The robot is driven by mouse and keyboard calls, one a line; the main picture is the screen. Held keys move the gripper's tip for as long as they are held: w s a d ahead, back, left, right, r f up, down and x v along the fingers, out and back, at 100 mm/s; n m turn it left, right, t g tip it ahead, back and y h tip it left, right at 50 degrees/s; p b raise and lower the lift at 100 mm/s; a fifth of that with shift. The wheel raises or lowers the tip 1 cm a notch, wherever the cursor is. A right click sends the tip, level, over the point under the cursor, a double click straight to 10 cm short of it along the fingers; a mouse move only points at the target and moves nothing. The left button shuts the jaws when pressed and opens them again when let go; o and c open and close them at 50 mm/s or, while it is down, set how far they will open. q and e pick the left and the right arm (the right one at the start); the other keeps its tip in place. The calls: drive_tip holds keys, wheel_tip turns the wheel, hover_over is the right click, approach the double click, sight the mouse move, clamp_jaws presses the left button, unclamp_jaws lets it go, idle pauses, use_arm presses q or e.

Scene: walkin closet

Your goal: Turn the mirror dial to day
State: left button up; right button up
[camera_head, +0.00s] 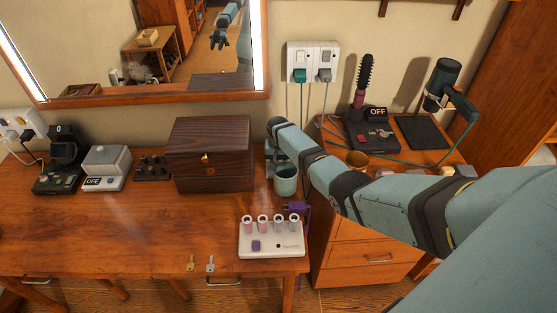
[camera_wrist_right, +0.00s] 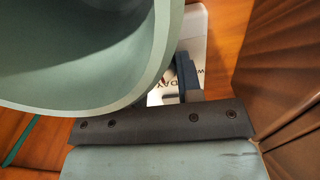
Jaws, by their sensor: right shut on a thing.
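The mirror (camera_head: 140,40) with lit side strips hangs on the wall at the upper left. The dial's white plate (camera_wrist_right: 195,35) shows in the right wrist view, with the letters "DAY" and part of another word. A dark blue knob-like piece (camera_wrist_right: 185,75) stands over the plate.
The wooden box (camera_head: 212,155) stands close left of my right gripper. A hair brush (camera_head: 365,80) and dryer (camera_head: 444,85) stand right, with cables. The desk's left front is clear.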

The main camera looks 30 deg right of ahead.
drive_tip(key=shift+r+m, duration=0.1)
drive_tip(key=shift+m, duration=0.2)
idle(0.4)
drive_tip(key=o, duration=0.9)
drive_tip(key=shift+o, duration=0.2)
drive_tip(key=shift+r, duration=0.2)
wheel_tip(320, 180, up, 13)
drive_tip(key=p, duration=0.1)
drive_tip(key=shift+r+p, duration=0.15)
drive_tip(key=shift+p, duration=0.15)
